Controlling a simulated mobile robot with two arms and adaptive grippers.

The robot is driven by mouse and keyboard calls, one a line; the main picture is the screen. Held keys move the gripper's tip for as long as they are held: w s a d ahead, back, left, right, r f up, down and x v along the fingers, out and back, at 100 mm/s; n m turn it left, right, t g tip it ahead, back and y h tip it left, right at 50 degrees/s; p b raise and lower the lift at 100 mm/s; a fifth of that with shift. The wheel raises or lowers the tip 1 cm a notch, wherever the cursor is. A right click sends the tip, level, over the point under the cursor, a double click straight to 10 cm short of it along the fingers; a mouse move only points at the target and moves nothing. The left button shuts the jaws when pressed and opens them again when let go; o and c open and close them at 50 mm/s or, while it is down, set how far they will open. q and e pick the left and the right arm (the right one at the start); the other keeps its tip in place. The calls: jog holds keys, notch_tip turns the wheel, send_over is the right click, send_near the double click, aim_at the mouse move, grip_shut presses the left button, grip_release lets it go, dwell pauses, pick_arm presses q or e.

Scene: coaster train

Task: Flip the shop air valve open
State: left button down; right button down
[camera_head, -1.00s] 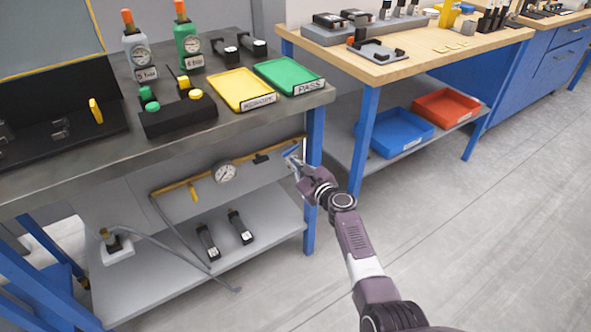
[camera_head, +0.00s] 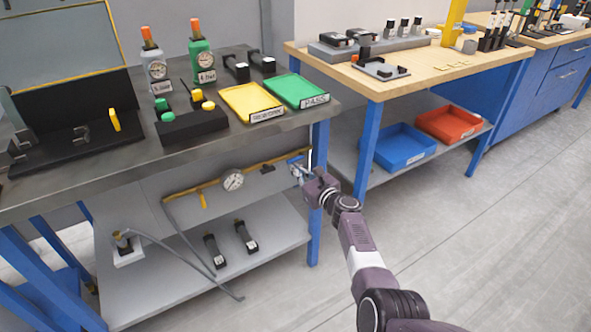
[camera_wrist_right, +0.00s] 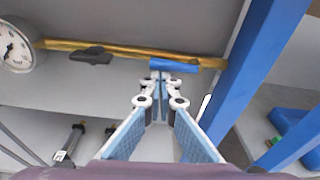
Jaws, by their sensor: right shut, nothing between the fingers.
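A yellow air pipe (camera_head: 262,166) runs under the steel bench's top, with a round gauge (camera_head: 232,180) on it. It also shows in the wrist view (camera_wrist_right: 128,50), with a blue valve lever (camera_wrist_right: 175,66) near its right end. The lever lies roughly crosswise there, along the pipe. My right gripper (camera_wrist_right: 158,78) is shut and empty, its fingertips just at the lever; I cannot tell whether they touch. In the head view the gripper (camera_head: 302,170) partly covers that end of the pipe. My left gripper is out of view.
A blue bench leg (camera_wrist_right: 258,75) stands close right of the gripper. A black handle (camera_wrist_right: 90,55) sits on the pipe to the left. The lower shelf (camera_head: 275,228) holds two black cylinders. Blue (camera_head: 402,147) and red (camera_head: 452,125) bins stand under the neighbouring table.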

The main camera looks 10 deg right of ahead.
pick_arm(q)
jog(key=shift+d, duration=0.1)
pick_arm(e)
jog(key=shift+r, duration=0.1)
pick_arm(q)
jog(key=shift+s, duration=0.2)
pick_arm(e)
jog(key=v, duration=1.2)
dwell(0.4)
